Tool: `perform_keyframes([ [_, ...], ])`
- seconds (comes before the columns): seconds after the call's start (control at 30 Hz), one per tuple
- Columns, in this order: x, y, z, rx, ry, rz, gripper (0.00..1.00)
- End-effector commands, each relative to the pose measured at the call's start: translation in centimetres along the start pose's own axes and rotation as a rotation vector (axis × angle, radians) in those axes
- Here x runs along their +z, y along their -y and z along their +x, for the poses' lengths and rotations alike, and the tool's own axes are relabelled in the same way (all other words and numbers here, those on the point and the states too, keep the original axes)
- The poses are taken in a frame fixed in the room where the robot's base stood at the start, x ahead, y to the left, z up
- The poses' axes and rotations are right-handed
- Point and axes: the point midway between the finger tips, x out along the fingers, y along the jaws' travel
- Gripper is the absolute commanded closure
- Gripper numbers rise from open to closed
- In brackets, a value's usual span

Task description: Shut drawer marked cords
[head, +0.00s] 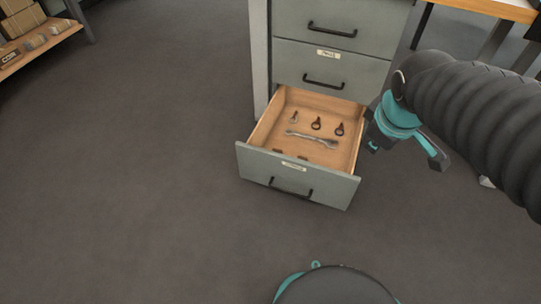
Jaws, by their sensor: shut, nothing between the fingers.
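The bottom drawer (298,178) of a grey-green cabinet stands pulled far out. Its front has a dark bar handle (291,189) and a small pale label (293,166), too small to read surely. Inside the wooden drawer lie a silver wrench (312,138) and several small tools with reddish-brown parts. My gripper (376,146), teal and dark, is shut and empty. In the picture it is just right of the open drawer, near its right side wall; I cannot tell the exact gap.
The cabinet's upper drawers (350,65) are closed, with dark handles. A wooden-topped table (490,8) stands at the upper right. A shelf with boxes (35,45) is at the upper left. The floor in front and left of the drawer is clear.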

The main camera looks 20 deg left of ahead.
Motion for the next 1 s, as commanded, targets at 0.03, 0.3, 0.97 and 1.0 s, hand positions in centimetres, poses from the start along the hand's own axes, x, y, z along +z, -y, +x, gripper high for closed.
perform_keyframes([
  [0.03,-1.8,0.3,1.6,-0.019,0.010,-0.138,1.00],
  [0.3,-10.9,3.3,9.3,-0.085,0.019,-0.920,1.00],
  [0.97,-21.4,14.6,22.0,-0.167,-0.029,-2.032,1.00],
  [1.0,-21.4,14.6,22.4,-0.167,-0.030,-2.033,1.00],
])
